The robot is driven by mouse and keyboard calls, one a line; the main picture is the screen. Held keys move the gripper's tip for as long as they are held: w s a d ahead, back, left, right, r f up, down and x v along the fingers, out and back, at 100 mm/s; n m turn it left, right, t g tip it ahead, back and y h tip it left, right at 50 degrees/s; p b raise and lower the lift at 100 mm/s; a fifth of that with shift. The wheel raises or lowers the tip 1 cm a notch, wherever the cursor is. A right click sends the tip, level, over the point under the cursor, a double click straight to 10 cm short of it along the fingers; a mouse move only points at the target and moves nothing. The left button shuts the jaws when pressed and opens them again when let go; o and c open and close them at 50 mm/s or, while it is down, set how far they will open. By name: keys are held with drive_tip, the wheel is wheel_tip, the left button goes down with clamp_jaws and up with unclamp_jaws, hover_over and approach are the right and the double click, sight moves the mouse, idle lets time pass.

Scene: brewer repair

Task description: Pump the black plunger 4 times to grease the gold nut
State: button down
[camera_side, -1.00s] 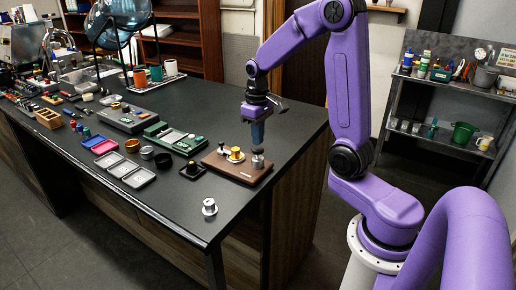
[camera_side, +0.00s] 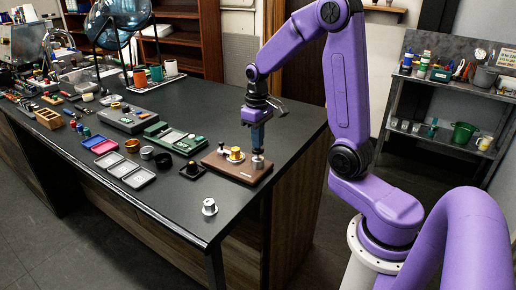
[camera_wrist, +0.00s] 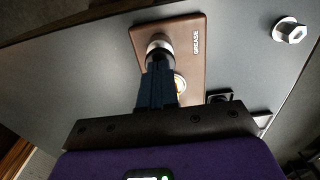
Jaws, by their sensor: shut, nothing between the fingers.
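A brown board marked GREASE (camera_side: 246,174) lies flat near the bench's right end; it also shows in the wrist view (camera_wrist: 187,22). The gold nut (camera_side: 235,154) sits on a pale disc on the board, and its gold edge peeks out beside my fingers in the wrist view (camera_wrist: 181,85). A silver cylinder (camera_side: 258,163) stands upright at the board's right end. My gripper (camera_side: 257,149) points down directly over this cylinder, shut and empty. In the wrist view the blue fingers (camera_wrist: 158,65) meet the cylinder's dark top, apparently the black plunger (camera_wrist: 157,50); exact contact is unclear.
A small black tray (camera_side: 191,171) lies left of the board, and a silver hex piece (camera_side: 209,207) stands near the front edge. Trays, cups and a green box (camera_side: 172,138) lie farther left.

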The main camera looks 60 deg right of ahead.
drive_tip(key=shift+f, duration=0.9)
idle(0.5)
drive_tip(key=shift+r, duration=2.7)
wheel_tip(320, 180, up, 6)
